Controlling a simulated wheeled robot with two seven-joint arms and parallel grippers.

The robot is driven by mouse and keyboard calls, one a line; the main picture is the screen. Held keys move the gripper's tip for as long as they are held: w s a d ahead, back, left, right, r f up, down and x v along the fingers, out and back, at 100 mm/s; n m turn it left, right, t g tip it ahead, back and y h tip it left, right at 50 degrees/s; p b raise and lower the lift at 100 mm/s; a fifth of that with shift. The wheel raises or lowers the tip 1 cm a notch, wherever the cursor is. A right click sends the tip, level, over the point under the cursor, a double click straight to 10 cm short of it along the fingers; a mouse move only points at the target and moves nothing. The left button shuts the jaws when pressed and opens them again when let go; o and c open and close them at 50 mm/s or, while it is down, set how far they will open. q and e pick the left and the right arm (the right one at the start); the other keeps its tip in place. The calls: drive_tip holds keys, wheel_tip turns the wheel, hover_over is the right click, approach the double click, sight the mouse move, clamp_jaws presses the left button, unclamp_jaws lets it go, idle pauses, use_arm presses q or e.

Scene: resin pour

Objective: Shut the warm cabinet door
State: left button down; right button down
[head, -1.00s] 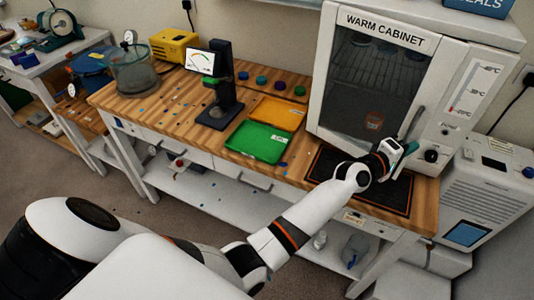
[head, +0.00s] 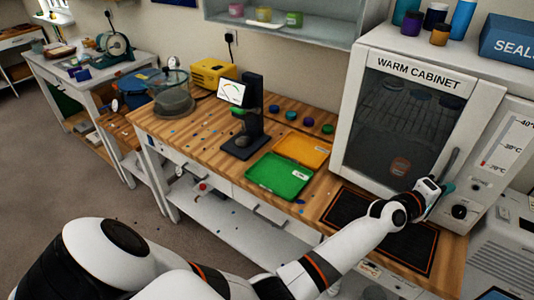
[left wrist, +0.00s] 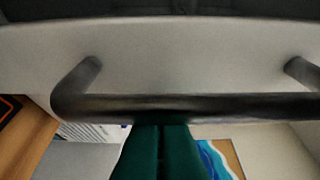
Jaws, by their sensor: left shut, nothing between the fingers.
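The warm cabinet (head: 408,100) stands at the right end of the wooden bench. Its glass-windowed door (head: 418,79) looks flush with the cabinet front, though I cannot tell if it is fully closed. The dark bar handle (head: 450,168) is on the door's right side. My left gripper (head: 438,196) is at the handle's lower end. In the left wrist view the handle (left wrist: 190,107) runs across the picture, and my left gripper's green fingers (left wrist: 160,150) are together right beside it, with nothing between them. My right gripper is out of view.
A black mat (head: 380,228) lies on the bench below the cabinet. A green tray (head: 280,175) and an orange tray (head: 302,150) lie to its left, near a black stand with a gauge (head: 243,125). Bottles and a blue box (head: 507,40) sit on top of the cabinet.

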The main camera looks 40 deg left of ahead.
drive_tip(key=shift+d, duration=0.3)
